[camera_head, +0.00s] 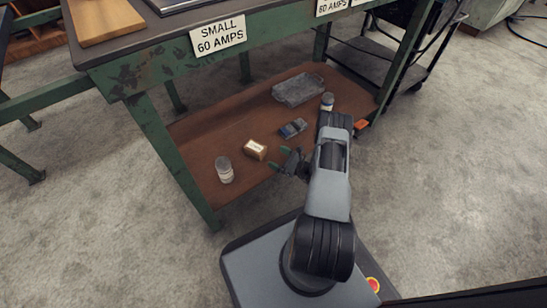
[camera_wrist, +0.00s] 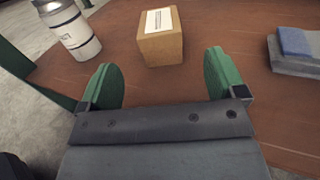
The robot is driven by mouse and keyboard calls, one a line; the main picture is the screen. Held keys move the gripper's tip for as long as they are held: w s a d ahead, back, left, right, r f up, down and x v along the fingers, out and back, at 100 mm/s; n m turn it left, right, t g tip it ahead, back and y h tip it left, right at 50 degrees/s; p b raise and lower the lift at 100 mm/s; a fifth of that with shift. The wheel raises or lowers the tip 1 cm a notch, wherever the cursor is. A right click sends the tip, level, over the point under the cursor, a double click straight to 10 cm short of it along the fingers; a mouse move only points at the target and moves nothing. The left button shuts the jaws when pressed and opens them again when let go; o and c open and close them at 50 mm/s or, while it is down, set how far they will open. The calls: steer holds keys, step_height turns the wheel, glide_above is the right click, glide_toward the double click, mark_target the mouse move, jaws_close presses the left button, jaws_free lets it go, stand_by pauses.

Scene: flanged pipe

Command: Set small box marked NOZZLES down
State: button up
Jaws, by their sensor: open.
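The small box (camera_head: 255,149) is brown with a white label on top. It rests on the brown lower shelf (camera_head: 212,131) of the green bench. In the wrist view the box (camera_wrist: 161,48) stands upright on the shelf, just beyond my gripper (camera_wrist: 161,75). The green fingers are spread wide, with nothing between them, and do not touch the box. The label's print is too small to read. In the head view my gripper (camera_head: 284,160) is at the shelf's front edge, right of the box.
A white jar (camera_head: 224,169) stands left of the box. A blue and grey item (camera_head: 293,128) lies to the right. A grey tray (camera_head: 299,89) and another jar (camera_head: 327,102) are farther back. The bench top overhangs the shelf, and a green leg (camera_head: 169,155) stands at left.

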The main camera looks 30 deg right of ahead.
steer(key=shift+s+d+r, duration=0.1)
steer(key=shift+s+r, duration=0.05)
steer(key=shift+s, duration=0.05)
steer(key=s+a+r+n+g+y, duration=0.1)
steer(key=s+a+r+n+g, duration=0.1)
steer(key=a+r+n+g, duration=0.75)
steer(key=s+a+r+n+g+y, duration=0.25)
steer(key=a+r+n+g, duration=0.35)
steer(key=r, duration=0.6)
steer(key=s+d+r+n+t+h, duration=0.1)
steer(key=s+r+n+t+h, duration=0.2)
steer(key=s+r+n+h, duration=0.9)
steer(key=shift+s+r+n+h, duration=0.35)
steer(key=shift+s+n, duration=0.75)
steer(key=shift+n, duration=0.05)
